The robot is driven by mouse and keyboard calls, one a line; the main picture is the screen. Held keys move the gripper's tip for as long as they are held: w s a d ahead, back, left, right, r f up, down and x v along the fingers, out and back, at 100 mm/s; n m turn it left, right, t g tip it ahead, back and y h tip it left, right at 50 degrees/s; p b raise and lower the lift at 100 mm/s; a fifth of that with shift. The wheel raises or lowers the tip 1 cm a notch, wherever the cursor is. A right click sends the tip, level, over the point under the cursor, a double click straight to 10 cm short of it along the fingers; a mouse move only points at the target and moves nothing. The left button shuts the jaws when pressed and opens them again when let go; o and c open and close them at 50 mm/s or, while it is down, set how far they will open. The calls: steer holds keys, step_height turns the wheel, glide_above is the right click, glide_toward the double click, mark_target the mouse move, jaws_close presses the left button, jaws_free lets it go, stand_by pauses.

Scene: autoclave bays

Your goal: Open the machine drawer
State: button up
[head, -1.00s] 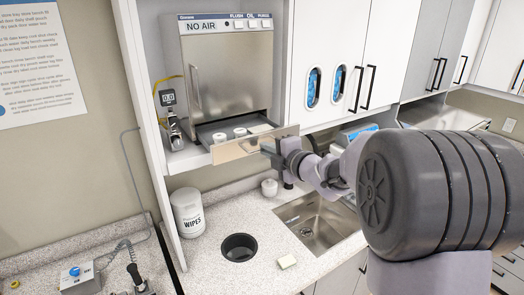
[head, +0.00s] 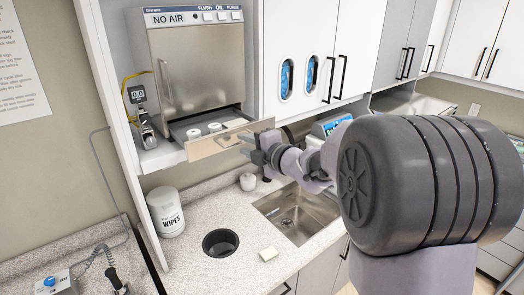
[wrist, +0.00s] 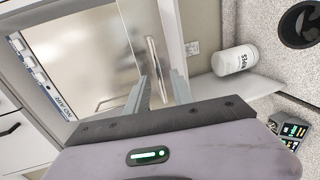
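The machine (head: 200,70) is a steel-fronted unit marked "NO AIR", standing in a white cabinet bay. The drawer's front panel (head: 215,145) stands forward of the machine. My gripper (head: 250,149) is at the right part of this panel.
White cabinets (head: 300,50) are to the right.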

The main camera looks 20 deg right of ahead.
steer(key=v, duration=1.6)
steer(key=shift+w+f+b, duration=0.1)
steer(key=shift+f+b, duration=0.05)
steer(key=shift+b, duration=0.2)
steer(key=s+d+f+m+g+h+b, duration=0.1)
steer(key=s+f+m+h+b, duration=0.3)
steer(key=f+m+b, duration=0.5)
steer(key=s+f+m+g+h+b, duration=0.1)
steer(key=s+f+m+h+b, duration=0.25)
steer(key=f+m+b, duration=0.6)
steer(key=s+a+f+m+g+y+b, duration=0.2)
steer(key=s+a+f+m+g+b, duration=0.1)
steer(key=s+a+f, duration=0.4)
steer(key=s+a+f+m+g+y+b, duration=0.2)
steer(key=s+a+f+m+g+b, duration=0.2)
steer(key=s+a+f, duration=0.3)
step_height(320, 180, down, 5)
steer(key=shift+s+a+r+y+b, duration=0.1)
steer(key=shift+s+a+y+b, duration=0.25)
steer(key=shift+s+b, duration=0.6)
